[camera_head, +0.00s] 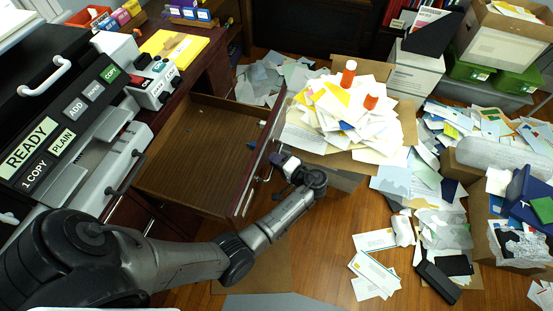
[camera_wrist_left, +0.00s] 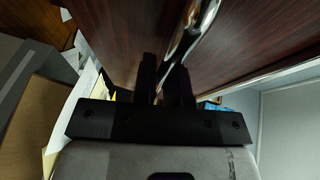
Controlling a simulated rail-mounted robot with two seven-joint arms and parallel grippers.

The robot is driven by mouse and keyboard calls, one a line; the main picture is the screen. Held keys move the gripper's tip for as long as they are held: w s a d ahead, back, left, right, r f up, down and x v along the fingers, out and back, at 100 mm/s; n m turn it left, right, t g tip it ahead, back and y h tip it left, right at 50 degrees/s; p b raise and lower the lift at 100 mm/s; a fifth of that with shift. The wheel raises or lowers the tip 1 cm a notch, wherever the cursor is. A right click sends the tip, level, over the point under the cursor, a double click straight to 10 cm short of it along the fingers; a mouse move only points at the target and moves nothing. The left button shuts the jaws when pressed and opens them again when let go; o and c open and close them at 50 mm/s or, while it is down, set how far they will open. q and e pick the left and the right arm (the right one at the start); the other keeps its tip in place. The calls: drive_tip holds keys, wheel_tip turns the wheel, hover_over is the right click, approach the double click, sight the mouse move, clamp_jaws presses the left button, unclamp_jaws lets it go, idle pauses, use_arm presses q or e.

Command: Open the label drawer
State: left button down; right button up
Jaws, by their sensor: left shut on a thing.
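The label drawer (camera_head: 195,145) is pulled well out from the dark wood cabinet. Its inside is brown and mostly bare, with a couple of tiny items near the front. My left gripper (camera_head: 276,160) is at the outer side of the drawer front (camera_head: 250,185). In the left wrist view, the black fingers (camera_wrist_left: 165,82) are closed around the silver bar handle (camera_wrist_left: 190,32) on the dark wood front. The fingertips are partly hidden by the handle and shadow. My right gripper is not in view.
A copier with a READY panel (camera_head: 28,142) stands at the left. A box heaped with papers (camera_head: 400,132) is close beyond the drawer front. Loose papers (camera_head: 375,270) and a crammed box (camera_head: 480,215) lie at the right. Some wooden floor (camera_head: 310,250) is bare in front.

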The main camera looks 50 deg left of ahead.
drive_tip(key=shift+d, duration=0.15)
use_arm(q)
drive_tip(key=c, duration=1.2)
unclamp_jaws()
